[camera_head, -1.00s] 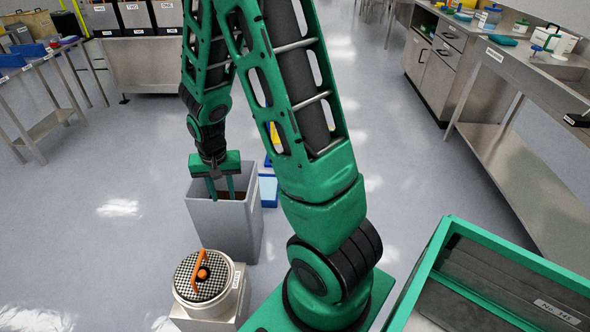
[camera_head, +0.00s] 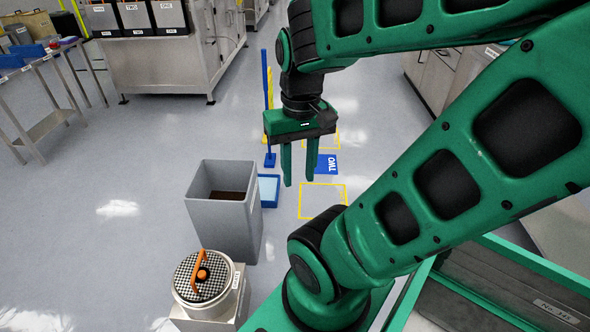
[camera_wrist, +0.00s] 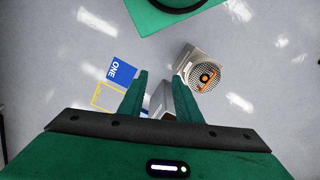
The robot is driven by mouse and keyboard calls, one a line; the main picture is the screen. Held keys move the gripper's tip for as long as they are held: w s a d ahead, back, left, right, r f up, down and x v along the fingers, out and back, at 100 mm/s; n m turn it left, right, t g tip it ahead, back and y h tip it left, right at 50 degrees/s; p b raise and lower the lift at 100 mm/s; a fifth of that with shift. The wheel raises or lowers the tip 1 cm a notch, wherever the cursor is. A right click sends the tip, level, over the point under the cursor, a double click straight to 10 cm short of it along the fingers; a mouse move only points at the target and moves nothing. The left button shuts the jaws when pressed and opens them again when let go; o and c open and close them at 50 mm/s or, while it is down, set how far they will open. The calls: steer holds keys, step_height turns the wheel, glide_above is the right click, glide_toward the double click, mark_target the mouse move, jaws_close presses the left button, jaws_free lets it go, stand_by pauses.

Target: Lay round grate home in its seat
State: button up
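A round black-and-white checkered grate (camera_head: 186,277) lies level on top of the short metal vessel (camera_head: 218,309) at the lower left of the head view. An orange bar handle with a knob (camera_head: 202,273) crosses its top. The grate also shows in the wrist view (camera_wrist: 194,79), right of the fingers. I cannot tell whether it sits fully down in its rim. My gripper (camera_head: 299,170) hangs in the air up and right of the vessel, apart from it. Its two fingers point down with an empty gap between them, as the wrist view also shows (camera_wrist: 160,84).
A tall grey open bin (camera_head: 222,225) with something dark brown inside stands behind the vessel. A green-framed box (camera_head: 535,265) is at the lower right.

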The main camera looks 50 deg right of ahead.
steer(key=shift+o, duration=0.4)
steer(key=shift+s, duration=0.15)
steer(key=w+f+n, duration=0.6)
steer(key=w+n, duration=0.2)
steer(key=w, duration=0.4)
steer(key=n+t+y, duration=0.2)
steer(key=n+t, duration=0.1)
steer(key=n, duration=2.1)
glide_above(197, 265)
steer(key=s+d, duration=0.1)
steer(key=s, duration=0.1)
step_height(197, 265, down, 35)
steer(key=shift+m, duration=0.3)
steer(key=shift+d+x, duration=0.2)
steer(key=shift+x, duration=2.4)
steer(key=shift+d+x, duration=0.2)
steer(key=shift+x, duration=2.4)
steer(key=shift+s+f, duration=0.1)
steer(key=shift+f, duration=0.2)
